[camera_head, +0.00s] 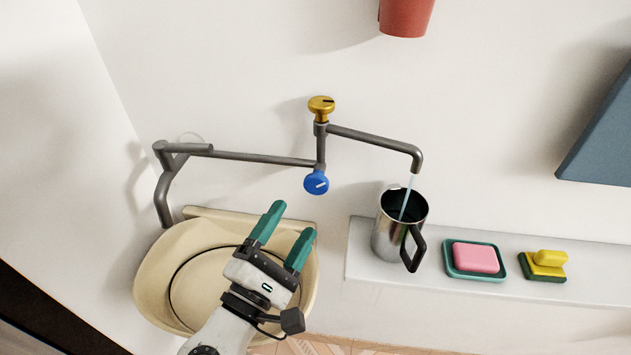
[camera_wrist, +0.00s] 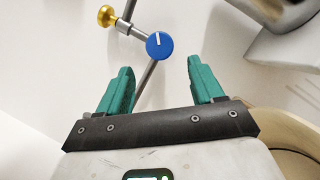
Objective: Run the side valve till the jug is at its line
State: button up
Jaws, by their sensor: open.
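A steel jug (camera_head: 388,238) with a black handle stands on the pale ledge, upright. A thin stream of water (camera_head: 407,196) falls from the spout (camera_head: 417,160) into it. I cannot make out the jug's line or its water level. A blue knob (camera_head: 316,182) with a white mark sits low on the pipe, and a brass knob (camera_head: 321,104) sits above it. In the wrist view the blue knob (camera_wrist: 159,45) lies beyond and between my fingertips, apart from them. My gripper (camera_head: 291,221) is open and empty, below and left of the blue knob.
A cream basin (camera_head: 150,275) is beneath my gripper. On the ledge (camera_head: 360,262), right of the jug, are a pink soap in a teal dish (camera_head: 476,259) and a yellow-green sponge (camera_head: 545,265). A red pot (camera_head: 405,15) and a blue-grey panel (camera_head: 600,140) are higher up.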

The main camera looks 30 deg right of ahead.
aim_at(313, 187)
jog(key=p+x, duration=0.1)
jog(key=x, duration=0.8)
jog(key=shift+w+d+p, duration=0.1)
jog(key=shift+p, duration=0.25)
jog(key=c, duration=1)
jog(key=shift+o, duration=0.2)
jog(key=shift+m+b, duration=0.4)
jog(key=shift+m, duration=0.1)
jog(key=shift+f+m+g+b, duration=0.1)
jog(key=shift+m+g+b, duration=0.65)
jog(key=shift+m, duration=0.45)
jog(key=shift+m+g+y+b, duration=0.4)
jog(key=shift+m+b, duration=0.15)
jog(key=shift+m, duration=0.6)
jog(key=shift+m+g+y+b, duration=0.35)
jog(key=shift+m+b, duration=0.15)
jog(key=shift+m, duration=0.65)
jog(key=o, duration=1)
jog(key=shift+c, duration=0.2)
